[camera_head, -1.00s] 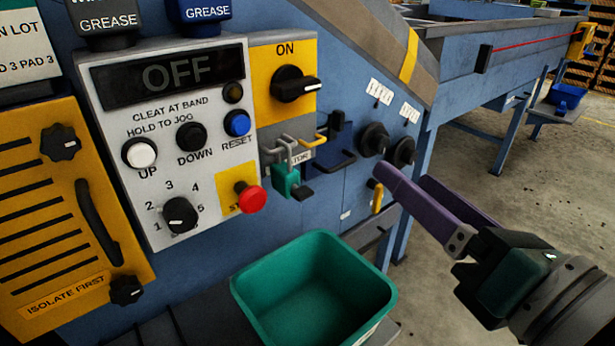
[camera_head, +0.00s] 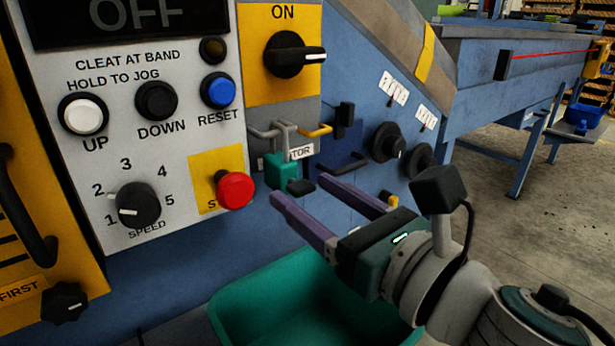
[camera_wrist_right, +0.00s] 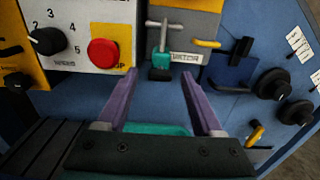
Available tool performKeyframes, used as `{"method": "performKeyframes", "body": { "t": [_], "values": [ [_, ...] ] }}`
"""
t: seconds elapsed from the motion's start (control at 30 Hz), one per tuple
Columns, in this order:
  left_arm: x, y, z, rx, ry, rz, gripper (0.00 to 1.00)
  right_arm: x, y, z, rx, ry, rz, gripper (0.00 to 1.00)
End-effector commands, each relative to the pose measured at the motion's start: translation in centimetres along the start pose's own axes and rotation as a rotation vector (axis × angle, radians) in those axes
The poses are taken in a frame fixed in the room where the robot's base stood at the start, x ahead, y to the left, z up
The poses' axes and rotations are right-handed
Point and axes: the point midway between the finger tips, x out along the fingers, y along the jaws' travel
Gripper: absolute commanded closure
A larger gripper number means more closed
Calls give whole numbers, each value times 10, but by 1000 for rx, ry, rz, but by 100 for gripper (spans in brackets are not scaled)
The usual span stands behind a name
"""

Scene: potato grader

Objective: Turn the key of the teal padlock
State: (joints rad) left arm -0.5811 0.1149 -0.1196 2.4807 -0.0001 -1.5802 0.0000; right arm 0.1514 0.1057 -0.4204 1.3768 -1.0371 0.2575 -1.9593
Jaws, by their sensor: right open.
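The teal padlock (camera_head: 283,170) hangs from a grey hasp (camera_head: 280,137) under the yellow ON switch plate. It also shows in the right wrist view (camera_wrist_right: 161,61). A black key head (camera_head: 300,187) sticks out at its lower end and also shows in the wrist view (camera_wrist_right: 160,74). My right gripper (camera_head: 298,190) is open, with its purple fingers pointing at the panel near the padlock. In the wrist view the padlock and key lie beyond the fingertips, between their lines, with nothing between the fingers. My left gripper is not in view.
A red stop button (camera_head: 235,190) sits left of the padlock. A yellow hook (camera_head: 316,131) and a dark blue bracket (camera_head: 343,160) are close on its right. Black knobs (camera_head: 387,143) lie further right. A green bin (camera_head: 290,300) stands below my right gripper.

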Motion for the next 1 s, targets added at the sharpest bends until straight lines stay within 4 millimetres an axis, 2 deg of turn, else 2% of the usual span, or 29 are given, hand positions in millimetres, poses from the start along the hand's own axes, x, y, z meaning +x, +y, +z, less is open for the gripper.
{"method": "performKeyframes", "body": {
  "t": [0.1,0.37,0.9,1.0],
  "values": [
    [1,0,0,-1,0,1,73,7,0,0,0,0,0,32],
    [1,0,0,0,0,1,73,7,0,0,1,0,0,34],
    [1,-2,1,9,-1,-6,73,7,0,0,1,0,0,94],
    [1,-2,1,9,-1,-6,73,7,0,0,1,0,0,100]
  ]
}}
